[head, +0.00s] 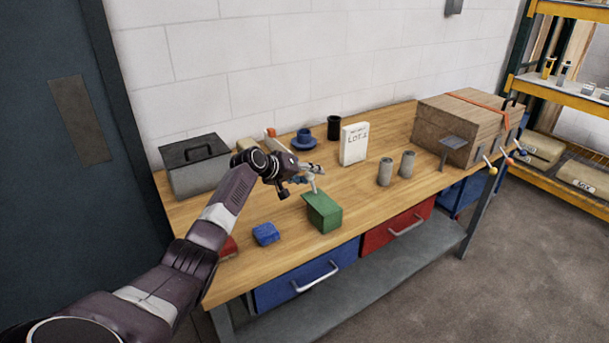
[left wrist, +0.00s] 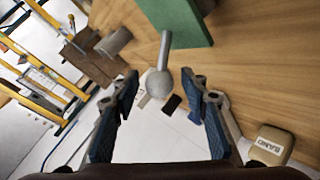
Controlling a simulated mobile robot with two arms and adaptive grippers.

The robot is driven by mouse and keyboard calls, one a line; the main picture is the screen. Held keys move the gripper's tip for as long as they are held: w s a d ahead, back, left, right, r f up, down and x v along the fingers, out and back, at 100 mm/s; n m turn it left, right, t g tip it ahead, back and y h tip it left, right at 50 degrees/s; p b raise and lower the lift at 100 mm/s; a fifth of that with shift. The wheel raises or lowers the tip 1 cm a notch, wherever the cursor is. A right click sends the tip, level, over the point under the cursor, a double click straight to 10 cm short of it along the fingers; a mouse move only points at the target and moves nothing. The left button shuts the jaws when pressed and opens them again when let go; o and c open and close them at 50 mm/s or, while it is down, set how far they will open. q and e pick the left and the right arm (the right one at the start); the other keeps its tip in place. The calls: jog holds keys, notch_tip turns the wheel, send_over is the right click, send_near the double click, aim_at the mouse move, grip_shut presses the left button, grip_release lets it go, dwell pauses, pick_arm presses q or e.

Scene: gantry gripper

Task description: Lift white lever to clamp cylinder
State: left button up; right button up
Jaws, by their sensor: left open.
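The whitish lever (head: 313,184) stands up from the green block (head: 323,212) near the table's front edge. In the left wrist view the lever (left wrist: 165,50) ends in a round knob (left wrist: 160,84), and part of the green block (left wrist: 178,20) shows at the top. My left gripper (head: 312,170) is open, with its fingers on either side of the knob in the wrist view. I cannot tell whether either finger touches it. Two grey cylinders (head: 385,171) (head: 407,164) stand upright to the right of the block. My right gripper is not in view.
A blue block (head: 265,233) lies left of the green block. A wooden crate (head: 458,128) fills the right end. The table front between is clear.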

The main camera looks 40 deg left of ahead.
pick_arm(q)
jog(key=v, duration=1.2)
jog(key=shift+f, duration=0.15)
